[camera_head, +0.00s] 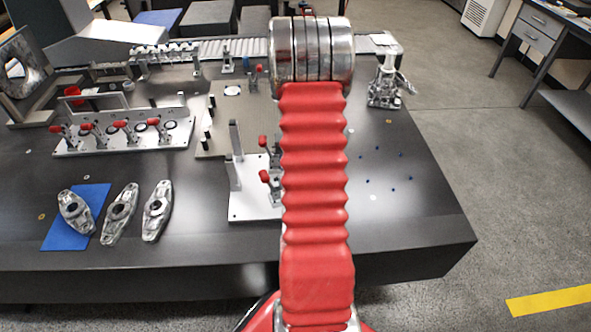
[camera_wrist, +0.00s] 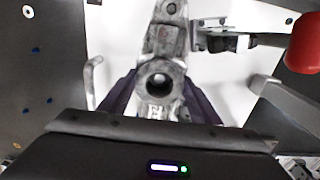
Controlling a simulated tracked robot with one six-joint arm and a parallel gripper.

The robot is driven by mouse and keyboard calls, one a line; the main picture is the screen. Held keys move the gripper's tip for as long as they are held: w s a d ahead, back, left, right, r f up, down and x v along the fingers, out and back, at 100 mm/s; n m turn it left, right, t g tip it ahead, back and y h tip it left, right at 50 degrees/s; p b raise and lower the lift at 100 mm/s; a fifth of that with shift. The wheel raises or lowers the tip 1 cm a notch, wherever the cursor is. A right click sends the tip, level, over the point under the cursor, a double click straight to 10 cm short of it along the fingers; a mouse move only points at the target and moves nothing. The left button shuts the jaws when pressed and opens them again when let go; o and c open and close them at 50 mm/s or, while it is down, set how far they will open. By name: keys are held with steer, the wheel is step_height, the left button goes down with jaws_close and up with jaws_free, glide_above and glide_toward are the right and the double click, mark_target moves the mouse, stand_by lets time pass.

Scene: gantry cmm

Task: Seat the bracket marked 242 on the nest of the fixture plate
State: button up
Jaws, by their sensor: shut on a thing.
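In the wrist view my gripper (camera_wrist: 159,97) is shut on a grey metal bracket (camera_wrist: 164,45), with one dark finger on each side of its round bore. Small marks show on the bracket below the bore, but I cannot read a number. The white fixture plate (camera_wrist: 118,30) lies beneath the bracket; I cannot tell whether they touch. The nest is hidden under the bracket. In the head view the white fixture plate (camera_head: 250,206) stands on the dark table, partly behind my red arm. My gripper and the held bracket are hidden there.
A clamp with a red knob (camera_wrist: 303,45) stands close at right in the wrist view, near another clamp arm (camera_wrist: 228,42). In the head view, several brackets, including one (camera_head: 157,211), lie at left by a blue mat (camera_head: 62,235). A clamp row (camera_head: 120,139) stands behind them.

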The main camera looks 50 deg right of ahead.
steer(key=shift+f, duration=0.3)
stand_by(0.4)
steer(key=o, duration=1.6)
step_height(320, 180, up, 14)
steer(key=shift+f, duration=0.15)
